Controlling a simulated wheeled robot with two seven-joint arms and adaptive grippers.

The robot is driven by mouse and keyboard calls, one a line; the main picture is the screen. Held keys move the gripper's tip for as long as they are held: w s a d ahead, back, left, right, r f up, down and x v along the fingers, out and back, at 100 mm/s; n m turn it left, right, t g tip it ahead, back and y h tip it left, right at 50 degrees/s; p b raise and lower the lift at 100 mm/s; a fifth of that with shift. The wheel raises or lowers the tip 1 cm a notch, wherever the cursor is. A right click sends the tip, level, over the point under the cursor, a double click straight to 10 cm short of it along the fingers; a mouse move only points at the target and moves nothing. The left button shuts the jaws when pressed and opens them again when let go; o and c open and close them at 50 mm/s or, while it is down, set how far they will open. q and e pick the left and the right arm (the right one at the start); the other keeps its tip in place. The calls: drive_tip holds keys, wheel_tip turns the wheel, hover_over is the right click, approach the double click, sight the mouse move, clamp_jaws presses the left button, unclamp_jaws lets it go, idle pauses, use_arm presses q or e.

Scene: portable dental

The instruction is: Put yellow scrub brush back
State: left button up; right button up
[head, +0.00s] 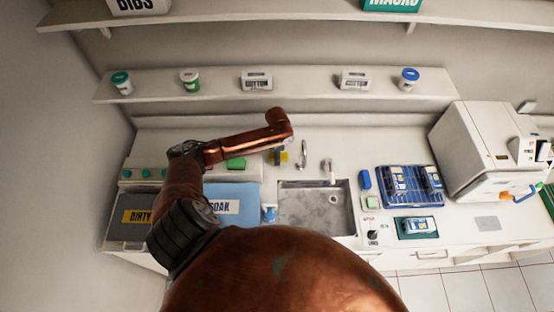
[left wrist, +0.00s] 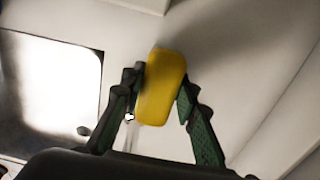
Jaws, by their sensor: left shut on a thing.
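The yellow scrub brush (left wrist: 162,85) is between the fingers of my left gripper (left wrist: 160,112) in the left wrist view. The fingers are shut on it, one on each side. In the head view a small yellow patch of the brush (head: 284,157) shows below the end of my left arm, left of the sink at the back of the counter. The gripper itself is mostly hidden there by my arm. I cannot tell whether the brush touches the counter. My right gripper is not in view.
The sink (head: 316,188) with its faucet (head: 327,170) is just right of the brush. A blue rack (head: 409,199) stands right of the sink. A shelf (head: 310,88) runs above the counter.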

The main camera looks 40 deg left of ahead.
use_arm(q)
drive_tip(key=shift+f, duration=1.35)
drive_tip(key=o, duration=1.1)
wheel_tip(320, 180, up, 12)
drive_tip(key=shift+r+b, duration=0.2)
drive_tip(key=shift+b, duration=0.25)
